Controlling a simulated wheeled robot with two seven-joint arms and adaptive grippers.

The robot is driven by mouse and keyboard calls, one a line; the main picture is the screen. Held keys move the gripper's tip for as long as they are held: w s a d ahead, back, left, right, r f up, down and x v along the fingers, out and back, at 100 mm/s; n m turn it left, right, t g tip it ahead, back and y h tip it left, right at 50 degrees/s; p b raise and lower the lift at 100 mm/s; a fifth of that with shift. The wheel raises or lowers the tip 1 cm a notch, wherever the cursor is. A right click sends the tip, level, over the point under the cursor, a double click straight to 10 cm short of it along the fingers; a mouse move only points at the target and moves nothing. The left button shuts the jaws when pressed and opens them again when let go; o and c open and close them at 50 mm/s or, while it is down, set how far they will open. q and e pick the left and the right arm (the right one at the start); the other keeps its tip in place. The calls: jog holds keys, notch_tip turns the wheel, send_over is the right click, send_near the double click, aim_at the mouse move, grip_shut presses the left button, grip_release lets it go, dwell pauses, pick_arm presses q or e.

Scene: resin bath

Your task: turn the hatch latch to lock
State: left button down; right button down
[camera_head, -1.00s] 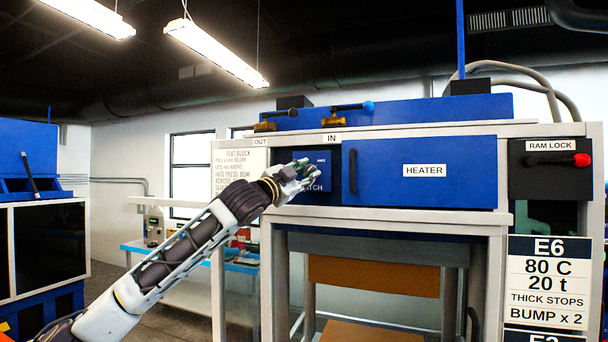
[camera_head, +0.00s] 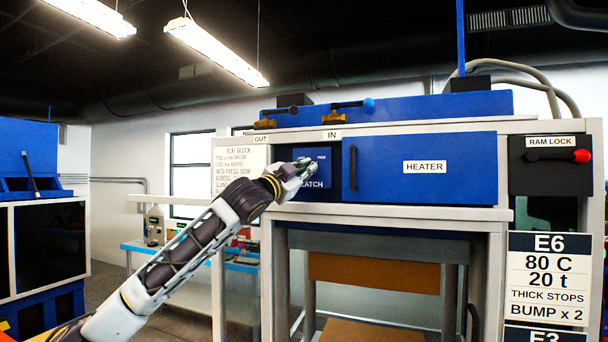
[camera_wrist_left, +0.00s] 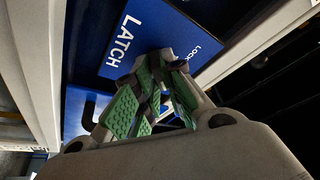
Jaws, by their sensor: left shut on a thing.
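The blue latch plate (camera_head: 324,181), lettered LATCH, sits in the dark recess left of the blue HEATER hatch door (camera_head: 455,185). In the left wrist view the plate (camera_wrist_left: 150,22) shows LATCH and LOCK lettering. My left gripper (camera_head: 304,169) is at the plate's upper left part. In the left wrist view its green-padded fingers (camera_wrist_left: 152,95) are shut on the latch handle, in front of the plate. The fingers hide most of the handle, so its angle is hard to tell. My right gripper is not in view.
The hatch door has a dark upright handle (camera_head: 352,168) close right of the latch. Two valve levers, one blue-tipped (camera_head: 368,105), stand above. A red-knobbed RAM LOCK lever (camera_head: 580,156) is far right. A pale ledge (camera_head: 400,212) runs below.

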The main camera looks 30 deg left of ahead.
pick_arm(q)
jog(key=shift+w+d+r+n+g+y+b, duration=0.15)
jog(key=shift+n+g+y+b, duration=0.3)
jog(key=shift+n+y+b, duration=2.25)
jog(key=shift+s+d+f+n+g+y+p, duration=0.1)
jog(key=shift+d+n+g+y+p, duration=0.6)
jog(key=shift+n, duration=4.4)
jog(key=shift+w+a+r+n+g+y+b, duration=0.15)
jog(key=shift+n+y+b, duration=1.7)
jog(key=shift+n, duration=2.05)
jog(key=shift+s+n+y+p, duration=0.1)
jog(key=shift+n+y+p, duration=0.3)
jog(key=shift+n+y, duration=0.1)
jog(key=c, duration=1.5)
grip_release()
jog(key=shift+a+f+g, duration=0.1)
jog(key=shift+f+g, duration=0.05)
jog(key=shift+g, duration=0.15)
